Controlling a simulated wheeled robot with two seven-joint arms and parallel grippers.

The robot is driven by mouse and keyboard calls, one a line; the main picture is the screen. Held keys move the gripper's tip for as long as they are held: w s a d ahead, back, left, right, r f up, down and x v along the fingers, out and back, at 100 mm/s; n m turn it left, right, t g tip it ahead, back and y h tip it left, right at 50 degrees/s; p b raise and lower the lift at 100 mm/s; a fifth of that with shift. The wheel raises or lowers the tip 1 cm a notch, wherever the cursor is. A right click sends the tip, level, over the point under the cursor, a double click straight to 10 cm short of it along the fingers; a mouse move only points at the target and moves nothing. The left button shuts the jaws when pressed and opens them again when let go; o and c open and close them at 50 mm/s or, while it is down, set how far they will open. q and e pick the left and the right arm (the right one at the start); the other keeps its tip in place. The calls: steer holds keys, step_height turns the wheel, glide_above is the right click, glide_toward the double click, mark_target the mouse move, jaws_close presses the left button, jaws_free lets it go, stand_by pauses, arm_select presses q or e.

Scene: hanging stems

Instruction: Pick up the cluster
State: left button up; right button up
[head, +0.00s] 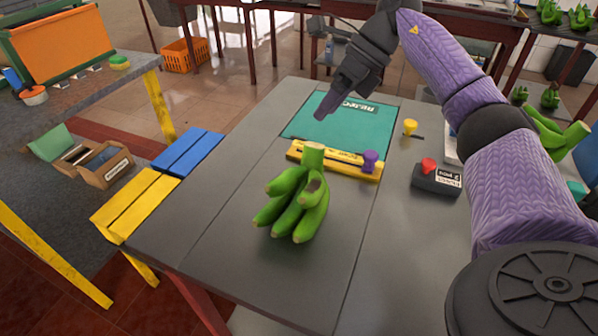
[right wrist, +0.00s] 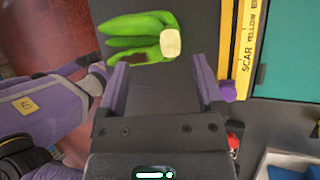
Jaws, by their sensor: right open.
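A green banana cluster (head: 292,202) sits on the grey table with its pale cut crown up and its fingers hanging toward the front. The cluster also shows in the right wrist view (right wrist: 135,32), with its crown facing the camera, just beyond the fingertips. My right gripper (head: 328,104) is above the table's far part, over the teal mat and behind the cluster, apart from it. In the right wrist view its two purple fingers (right wrist: 161,82) are spread with nothing between them. My left gripper does not show.
A yellow ruler bar (head: 335,160) with a purple knob (head: 370,161) lies just behind the cluster. Further back is a teal mat (head: 340,125). A dark box with a red button (head: 436,178) and a yellow knob (head: 410,127) are at right. Another green cluster (head: 556,132) is at far right.

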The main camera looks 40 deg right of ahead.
mark_target(318, 146)
steer(key=shift+h, duration=0.3)
steer(key=a+f+b, duration=0.1)
steer(key=f, duration=0.2)
steer(key=a+f+b, duration=0.1)
steer(key=f+b, duration=0.1)
steer(key=f, duration=0.1)
steer(key=f+b, duration=0.2)
steer(key=f, duration=0.1)
steer(key=shift+w+a+f, duration=0.15)
steer(key=shift+w+a, duration=0.15)
steer(key=shift+a, duration=0.1)
steer(key=c, duration=0.5)
jaws_close()
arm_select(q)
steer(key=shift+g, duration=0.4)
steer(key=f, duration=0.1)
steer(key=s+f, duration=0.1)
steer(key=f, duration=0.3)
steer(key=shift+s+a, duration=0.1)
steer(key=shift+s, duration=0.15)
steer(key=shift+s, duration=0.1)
arm_select(e)
steer(key=shift+r, duration=0.2)
